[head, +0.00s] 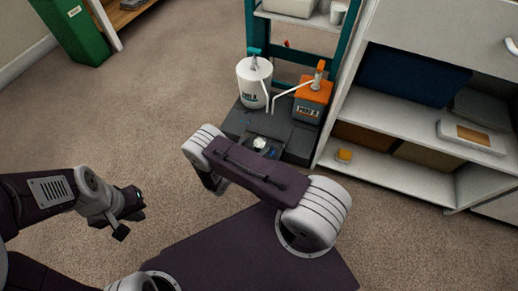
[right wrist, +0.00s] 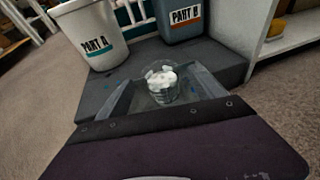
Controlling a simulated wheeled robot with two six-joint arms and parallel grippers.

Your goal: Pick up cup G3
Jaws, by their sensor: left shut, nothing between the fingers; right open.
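A clear cup (right wrist: 162,91) with white lumps at its top stands upright on the dark base in the right wrist view; no G3 label is readable. It also shows small in the head view (head: 260,143), just beyond my right arm. My right gripper (right wrist: 165,79) is open, with one grey finger on each side of the cup; contact cannot be made out. In the head view my right arm mostly hides that gripper. My left gripper (head: 127,206) is shut and empty, above the carpet at the left.
A white PART A container (head: 254,84) and an orange-topped PART B container (head: 313,98), both with pumps, stand behind the cup on the dark base (head: 236,121). A white shelf unit (head: 391,178) stands close on the right. Carpet on the left is clear.

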